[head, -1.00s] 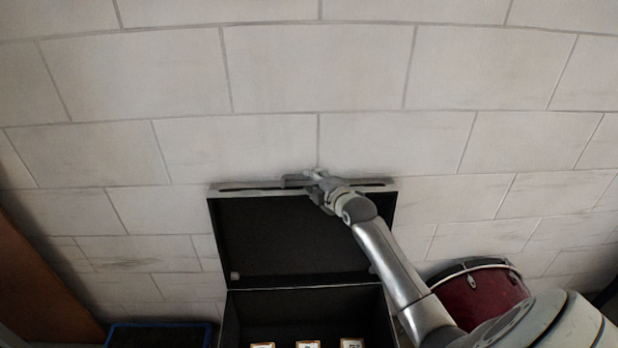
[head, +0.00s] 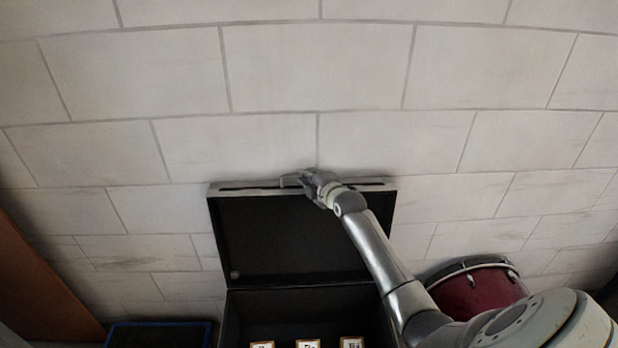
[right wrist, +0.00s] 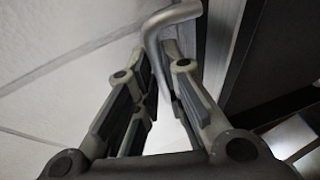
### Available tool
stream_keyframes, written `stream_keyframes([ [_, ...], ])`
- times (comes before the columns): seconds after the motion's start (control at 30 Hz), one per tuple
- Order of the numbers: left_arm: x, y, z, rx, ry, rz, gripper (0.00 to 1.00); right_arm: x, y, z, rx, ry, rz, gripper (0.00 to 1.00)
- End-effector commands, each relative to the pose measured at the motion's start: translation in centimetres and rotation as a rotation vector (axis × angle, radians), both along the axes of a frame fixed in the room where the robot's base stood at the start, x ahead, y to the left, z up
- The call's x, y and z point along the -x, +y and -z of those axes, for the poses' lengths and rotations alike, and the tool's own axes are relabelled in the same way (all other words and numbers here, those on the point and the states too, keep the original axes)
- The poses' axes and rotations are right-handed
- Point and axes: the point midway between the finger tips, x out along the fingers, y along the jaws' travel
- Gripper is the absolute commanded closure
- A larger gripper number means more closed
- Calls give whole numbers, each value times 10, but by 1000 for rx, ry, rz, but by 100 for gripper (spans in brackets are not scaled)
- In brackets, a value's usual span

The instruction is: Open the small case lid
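The small case (head: 231,318) is black inside, at the bottom middle of the head view, partly cut off by the lower edge. Its lid (head: 285,240) stands raised at the back, its dark inner side facing me. My right gripper (head: 303,179) is at the middle of the lid's top edge. In the right wrist view a bent silver handle bar (right wrist: 158,45) runs between the fingertips of this gripper (right wrist: 160,72), which look closed around it. Part of the lid (right wrist: 285,45) shows dark at the right there. My left gripper is not in view.
Several small light-coloured items (head: 308,344) show in the case at the bottom edge. A red drum (head: 478,290) stands to the right, near my right arm. A blue-edged dark item (head: 160,334) and a brown panel (head: 40,285) are at the left. A pale block wall (head: 400,70) rises behind the lid.

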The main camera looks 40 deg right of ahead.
Motion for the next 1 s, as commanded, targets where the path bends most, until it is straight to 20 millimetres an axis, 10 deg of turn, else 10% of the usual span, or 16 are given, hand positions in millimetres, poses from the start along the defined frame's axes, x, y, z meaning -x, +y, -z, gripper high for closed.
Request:
stream_keyframes([
  [0.43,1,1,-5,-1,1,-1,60,10,6,1,14,-14,2,100],
  [1.0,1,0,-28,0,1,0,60,107,67,0,111,-180,-2,100],
])
